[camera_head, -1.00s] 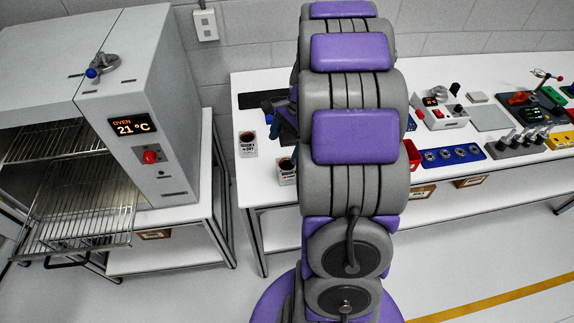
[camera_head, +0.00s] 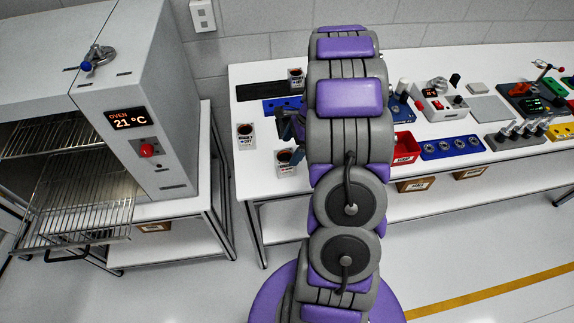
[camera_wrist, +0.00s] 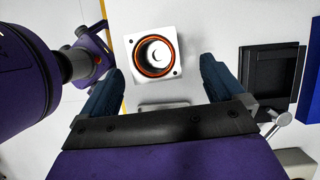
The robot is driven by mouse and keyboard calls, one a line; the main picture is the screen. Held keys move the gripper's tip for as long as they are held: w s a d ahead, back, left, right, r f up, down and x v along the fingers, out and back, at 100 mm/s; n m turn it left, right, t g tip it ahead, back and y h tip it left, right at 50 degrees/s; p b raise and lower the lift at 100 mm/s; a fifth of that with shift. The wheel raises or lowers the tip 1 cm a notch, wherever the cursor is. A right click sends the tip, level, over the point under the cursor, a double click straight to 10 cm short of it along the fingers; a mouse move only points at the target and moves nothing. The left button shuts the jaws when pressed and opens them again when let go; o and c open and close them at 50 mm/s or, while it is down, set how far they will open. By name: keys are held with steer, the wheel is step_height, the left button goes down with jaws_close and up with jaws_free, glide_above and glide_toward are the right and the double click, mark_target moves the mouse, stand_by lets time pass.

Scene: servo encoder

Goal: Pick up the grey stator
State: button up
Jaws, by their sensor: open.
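In the wrist view, a pale square block with a round bore and an orange ring (camera_wrist: 154,54) lies between the fingertips of my gripper (camera_wrist: 160,64). It looks like the stator, though its grey is hard to tell from white. The two blue fingers are apart, one to each side of it, with visible gaps. In the head view, my gripper (camera_head: 289,124) is partly hidden by my arm, over the left part of the table. Similar pale labelled blocks stand there: one in front (camera_head: 286,162), one at left (camera_head: 246,136), one behind (camera_head: 296,77). I cannot tell which one the wrist view shows.
A black tray (camera_wrist: 246,72) is right of the gripper in the wrist view. On the white table (camera_head: 262,190), a red bin (camera_head: 405,148) and a blue rack (camera_head: 452,147) stand right of my arm. The oven (camera_head: 150,120) stands left, its door open.

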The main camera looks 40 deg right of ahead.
mark_target(283, 161)
steer(key=shift+w+a+f, duration=0.15)
steer(key=shift+a+f, duration=0.75)
steer(key=shift+a, duration=0.25)
steer(key=f, duration=0.1)
steer(key=f+b, duration=0.1)
steer(key=f, duration=0.1)
steer(key=f+b, duration=0.1)
steer(key=shift+w+a+f, duration=0.1)
steer(key=shift+w+f, duration=0.25)
steer(key=shift+a+r, duration=0.15)
steer(key=shift+a, duration=0.3)
steer(key=c, duration=0.3)
steer(key=shift+d, duration=0.15)
steer(key=c, duration=1.2)
steer(key=shift+c, duration=0.2)
